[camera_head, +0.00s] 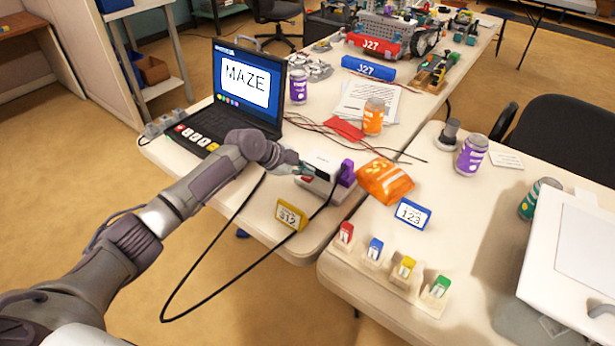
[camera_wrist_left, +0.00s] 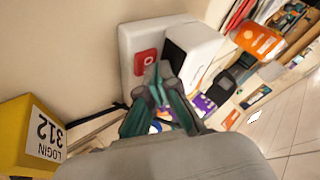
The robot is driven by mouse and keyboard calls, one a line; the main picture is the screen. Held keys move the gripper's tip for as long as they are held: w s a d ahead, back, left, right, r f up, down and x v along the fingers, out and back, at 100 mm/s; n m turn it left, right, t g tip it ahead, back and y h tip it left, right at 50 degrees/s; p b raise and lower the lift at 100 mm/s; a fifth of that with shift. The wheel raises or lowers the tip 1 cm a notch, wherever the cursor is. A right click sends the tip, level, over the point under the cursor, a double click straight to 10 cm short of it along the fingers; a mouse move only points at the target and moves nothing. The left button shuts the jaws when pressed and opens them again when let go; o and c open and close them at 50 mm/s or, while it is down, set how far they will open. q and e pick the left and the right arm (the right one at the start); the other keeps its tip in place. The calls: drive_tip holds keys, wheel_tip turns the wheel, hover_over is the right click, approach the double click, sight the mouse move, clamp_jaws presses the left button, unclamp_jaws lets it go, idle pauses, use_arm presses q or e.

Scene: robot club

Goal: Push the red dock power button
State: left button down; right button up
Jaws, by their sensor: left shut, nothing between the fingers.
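The dock (camera_head: 318,187) is a small white box near the front corner of the left table, with a black cable and a purple plug (camera_head: 347,172). Its red power button (camera_head: 307,179) is partly visible by my fingertips. In the left wrist view the red button (camera_wrist_left: 146,62) sits on the white face of the dock (camera_wrist_left: 128,40). My left gripper (camera_head: 304,171) is shut and empty, its tips close to the button. In the left wrist view the fingertips (camera_wrist_left: 157,84) overlap the button's lower edge; I cannot tell whether they touch it. My right gripper is not in view.
A yellow 312 login sign (camera_head: 291,215) stands in front of the dock. An orange bag (camera_head: 385,180) lies to its right. A laptop (camera_head: 247,88) showing MAZE stands behind my left arm. A black cable loops off the table's front edge.

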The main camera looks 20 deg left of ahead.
sight(305, 178)
use_arm(q)
drive_tip(key=shift+f, duration=0.2)
drive_tip(key=shift+r, duration=0.15)
idle(0.3)
drive_tip(key=shift+r+p, duration=0.45)
drive_tip(key=shift+r, duration=0.35)
drive_tip(key=shift+r+p, duration=1.65)
drive_tip(key=shift+r, duration=0.9)
drive_tip(key=shift+f, duration=0.1)
